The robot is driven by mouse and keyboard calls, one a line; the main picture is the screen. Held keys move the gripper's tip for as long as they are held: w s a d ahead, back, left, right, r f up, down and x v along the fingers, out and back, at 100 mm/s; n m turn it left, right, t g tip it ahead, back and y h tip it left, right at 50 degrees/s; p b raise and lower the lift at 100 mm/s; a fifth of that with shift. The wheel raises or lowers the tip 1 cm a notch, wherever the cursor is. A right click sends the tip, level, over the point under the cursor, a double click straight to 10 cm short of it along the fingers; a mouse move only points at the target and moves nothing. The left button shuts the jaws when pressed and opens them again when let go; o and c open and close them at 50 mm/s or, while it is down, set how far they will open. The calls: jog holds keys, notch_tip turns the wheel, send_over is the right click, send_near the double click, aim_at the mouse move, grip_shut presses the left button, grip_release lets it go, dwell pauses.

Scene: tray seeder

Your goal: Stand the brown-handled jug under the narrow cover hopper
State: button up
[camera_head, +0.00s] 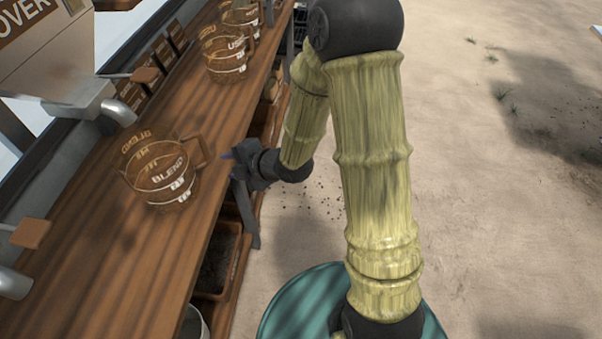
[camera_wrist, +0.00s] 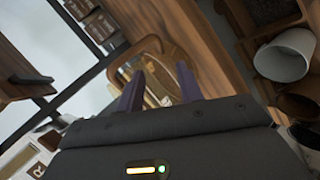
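A clear amber-tinted jug (camera_head: 165,185) with measure marks and the word BLEND stands upright on the wooden bench. Its brown handle (camera_head: 195,152) points toward my arm. A hopper (camera_head: 75,50) with partly cut-off lettering ending in OVER is at the upper left, its metal spout (camera_head: 119,112) behind the jug and apart from it. My gripper (camera_head: 226,155) is at the bench edge, just right of the handle. In the wrist view its two dark fingers (camera_wrist: 158,88) are spread, with the jug (camera_wrist: 152,48) beyond them. I cannot tell whether the handle lies between the fingertips.
Two similar jugs (camera_head: 224,55) stand farther along the bench (camera_head: 105,235). A second spout (camera_head: 12,284) and wooden lever (camera_head: 31,233) are at the lower left. Under the bench are a soil-filled tray (camera_head: 218,262) and a white pot (camera_wrist: 284,54). Sandy ground right of the bench is open.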

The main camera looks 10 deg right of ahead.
jog(key=s+d+r+m+g+h, duration=0.1)
jog(key=s+d+m+h, duration=0.1)
jog(key=d+m+h, duration=0.35)
jog(key=s+d+r+m+g+h, duration=0.1)
jog(key=s+d+m+h, duration=0.1)
jog(key=d+m, duration=0.6)
jog(key=s+d+r+m+g, duration=0.2)
jog(key=s+d+m, duration=0.3)
jog(key=s+m, duration=0.4)
jog(key=shift+s+r+m+g+h, duration=0.2)
jog(key=shift+r+m+g+h, duration=0.35)
jog(key=shift+m, duration=0.3)
